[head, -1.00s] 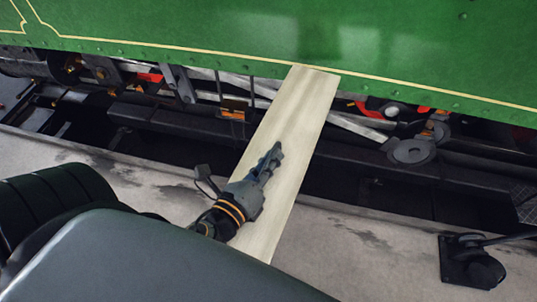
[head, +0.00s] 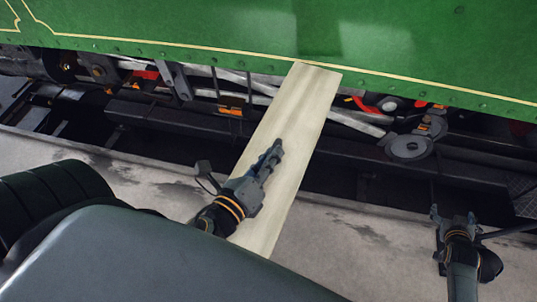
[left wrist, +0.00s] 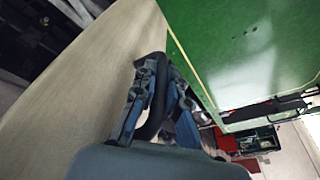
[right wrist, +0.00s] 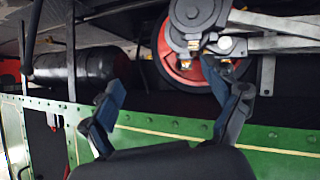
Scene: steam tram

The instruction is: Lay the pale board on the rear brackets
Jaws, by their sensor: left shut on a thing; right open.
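The pale board (head: 292,118) slopes across the head view, from beside my body at the bottom up to the green side's lower edge. My left gripper (head: 275,152) lies over its face. In the left wrist view the fingers (left wrist: 155,95) are closed around a dark curved, handle-like piece against the board (left wrist: 95,80). My right gripper (head: 453,218) is open and empty at the lower right, apart from the board; its spread fingers show in the right wrist view (right wrist: 178,98). I cannot make out the rear brackets for certain.
The green side panel (head: 240,30) spans the top. Below it run dark beams (head: 165,125), rods and a round grey part (head: 409,145). Pale stained paving (head: 330,235) is free between the board and my right arm. The right wrist view shows a red wheel (right wrist: 190,62).

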